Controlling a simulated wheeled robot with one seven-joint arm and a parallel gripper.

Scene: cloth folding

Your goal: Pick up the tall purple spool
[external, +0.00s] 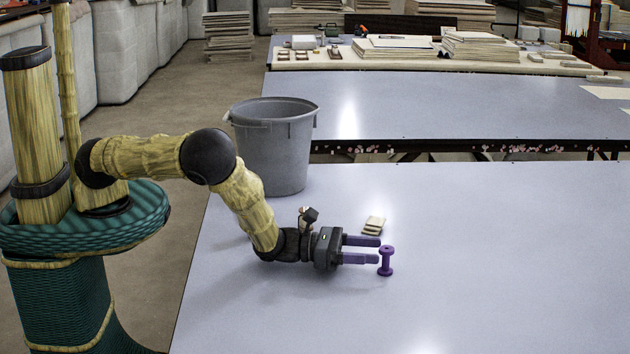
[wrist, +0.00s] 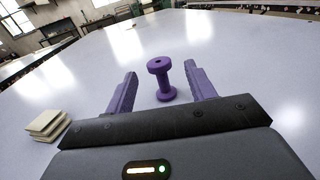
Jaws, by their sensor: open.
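The tall purple spool (external: 386,261) stands upright on the grey-white table (external: 480,240), just off my fingertips in the external view. In the wrist view the spool (wrist: 161,79) stands ahead, between the lines of my two purple fingers and somewhat nearer the right one. My gripper (external: 380,250) is low over the table, pointing right, with its fingers apart and nothing held. In the wrist view my gripper (wrist: 161,75) also shows a wide gap between its fingers. Whether the spool is partly inside the fingertips is hard to tell.
A small stack of cream cloths (external: 373,226) lies behind my gripper; it also shows at left in the wrist view (wrist: 48,122). A grey bucket (external: 272,155) stands at the table's back left. The table to the right of the spool is clear.

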